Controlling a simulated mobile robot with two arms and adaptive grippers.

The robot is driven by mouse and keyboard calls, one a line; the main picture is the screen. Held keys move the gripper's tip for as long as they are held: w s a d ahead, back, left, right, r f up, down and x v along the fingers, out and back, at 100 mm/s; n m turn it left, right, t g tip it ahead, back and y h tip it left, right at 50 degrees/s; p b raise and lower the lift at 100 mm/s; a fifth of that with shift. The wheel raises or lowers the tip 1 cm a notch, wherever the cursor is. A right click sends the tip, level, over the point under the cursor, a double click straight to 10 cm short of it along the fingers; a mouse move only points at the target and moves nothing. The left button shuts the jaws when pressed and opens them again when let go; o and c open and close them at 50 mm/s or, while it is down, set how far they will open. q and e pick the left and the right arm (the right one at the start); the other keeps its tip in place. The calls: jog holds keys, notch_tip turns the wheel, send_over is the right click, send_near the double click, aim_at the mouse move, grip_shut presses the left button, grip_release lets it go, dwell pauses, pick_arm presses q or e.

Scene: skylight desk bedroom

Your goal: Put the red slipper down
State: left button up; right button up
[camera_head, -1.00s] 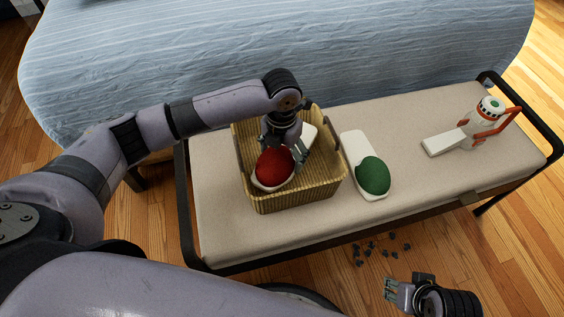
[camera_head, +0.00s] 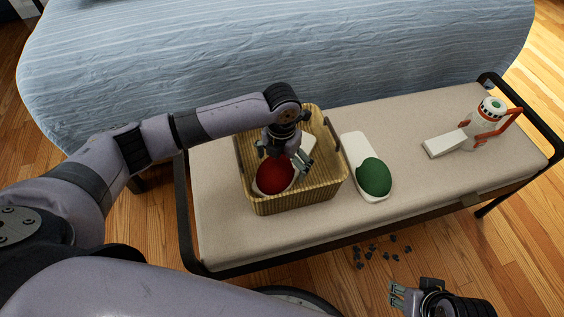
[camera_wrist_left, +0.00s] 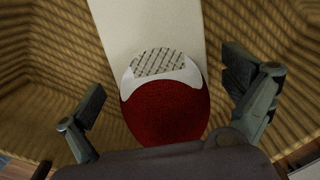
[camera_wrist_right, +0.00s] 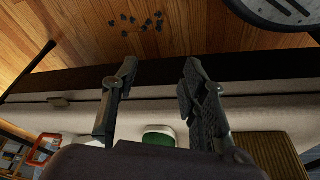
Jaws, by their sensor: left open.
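The red slipper (camera_head: 275,175) has a red toe cap and a white sole, and lies inside the woven basket (camera_head: 300,201) on the bench. In the left wrist view the red slipper (camera_wrist_left: 166,112) sits between the spread fingers, with a patterned insole patch and long pale sole. My left gripper (camera_head: 287,160) is open above it inside the basket; its fingers (camera_wrist_left: 165,105) stand apart from the slipper on both sides. My right gripper (camera_head: 398,294) hangs low in front of the bench, away from the slipper. Its fingers (camera_wrist_right: 160,90) are apart and empty.
A green slipper (camera_head: 373,177) lies on the bench right of the basket. A white and orange object (camera_head: 487,122) and a white block (camera_head: 445,143) are at the right end. The bench (camera_head: 400,124) has black end rails. Small dark bits (camera_head: 372,251) lie on the floor.

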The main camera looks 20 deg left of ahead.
aim_at(282, 157)
pick_arm(q)
jog(key=shift+r, duration=0.3)
notch_tip(282, 157, up, 11)
jog(key=p, duration=0.3)
jog(key=shift+f, duration=0.15)
jog(key=shift+r, duration=0.5)
pick_arm(e)
jog(key=s+x, duration=0.1)
jog(key=x, duration=1)
jog(key=shift+s+a+f+g, duration=0.2)
jog(key=shift+s+g, duration=0.1)
jog(key=shift+s, duration=0.1)
jog(key=shift+d, duration=0.1)
